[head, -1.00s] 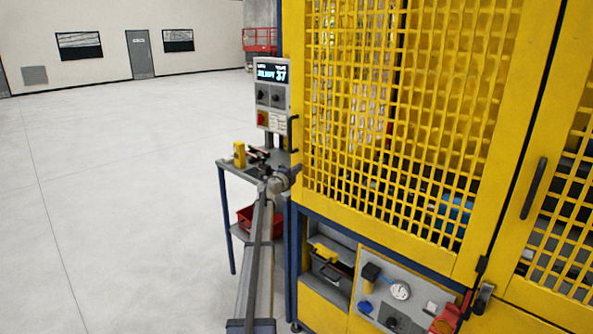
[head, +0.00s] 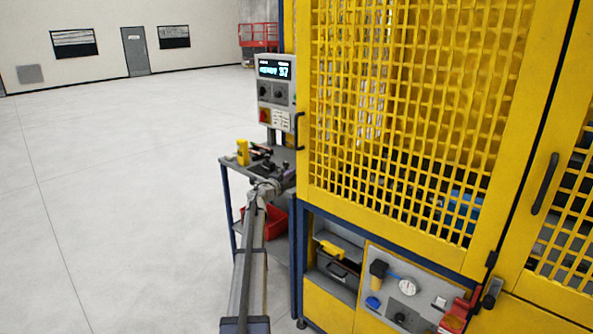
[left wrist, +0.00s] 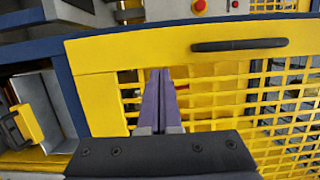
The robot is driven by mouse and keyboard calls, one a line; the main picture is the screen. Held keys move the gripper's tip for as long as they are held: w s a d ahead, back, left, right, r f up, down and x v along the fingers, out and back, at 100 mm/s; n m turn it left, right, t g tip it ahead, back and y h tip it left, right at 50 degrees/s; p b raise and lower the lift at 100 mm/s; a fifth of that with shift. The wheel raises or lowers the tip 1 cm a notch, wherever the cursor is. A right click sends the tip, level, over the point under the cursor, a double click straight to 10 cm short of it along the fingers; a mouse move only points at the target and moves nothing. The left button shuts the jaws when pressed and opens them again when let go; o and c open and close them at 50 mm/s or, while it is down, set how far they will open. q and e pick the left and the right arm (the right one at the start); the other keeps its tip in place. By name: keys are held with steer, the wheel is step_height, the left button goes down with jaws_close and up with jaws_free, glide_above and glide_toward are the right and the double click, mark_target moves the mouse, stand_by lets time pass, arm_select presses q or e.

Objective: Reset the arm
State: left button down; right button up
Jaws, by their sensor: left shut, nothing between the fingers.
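My left arm reaches up from the bottom of the head view, and its gripper (head: 284,182) is beside the yellow machine's left corner, above the small side table. In the left wrist view the two purple fingers (left wrist: 160,74) lie together, shut and empty. They appear in front of the yellow mesh door (left wrist: 235,105), below its black handle (left wrist: 239,45). Whether the fingertips touch the door cannot be told. My right gripper is not in view.
The yellow mesh enclosure (head: 400,110) fills the right side. A control box (head: 276,94) with a lit display stands above the side table (head: 236,169), which holds a yellow item (head: 243,152). A red bin (head: 274,222) is below. Open floor lies to the left.

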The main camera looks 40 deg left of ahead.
arm_select(q)
steer(key=s, duration=0.6)
steer(key=shift+a, duration=0.35)
steer(key=w+d+n+g+y, duration=0.15)
steer(key=d+n, duration=0.25)
steer(key=d, duration=0.4)
steer(key=w+d+n+y, duration=0.3)
steer(key=d+n, duration=0.1)
steer(key=d, duration=0.5)
steer(key=s+d+f+n+g, duration=0.3)
steer(key=d+f, duration=0.2)
steer(key=d, duration=0.5)
steer(key=s+d+f+n+g, duration=0.25)
steer(key=d+f, duration=0.25)
steer(key=d, duration=0.5)
steer(key=s+d+f+g+h, duration=0.25)
steer(key=s+d+f, duration=0.3)
steer(key=d, duration=0.35)
steer(key=s+d+f+g+h, duration=0.2)
steer(key=s+d+f+g, duration=0.15)
steer(key=s+d, duration=0.45)
steer(key=s+d+f+m+g+h, duration=0.1)
steer(key=s+d+f+g+h, duration=0.1)
steer(key=s+d, duration=1.1)
steer(key=s+f+g, duration=0.1)
steer(key=s+g, duration=0.1)
steer(key=s, duration=0.1)
steer(key=shift+g, duration=0.4)
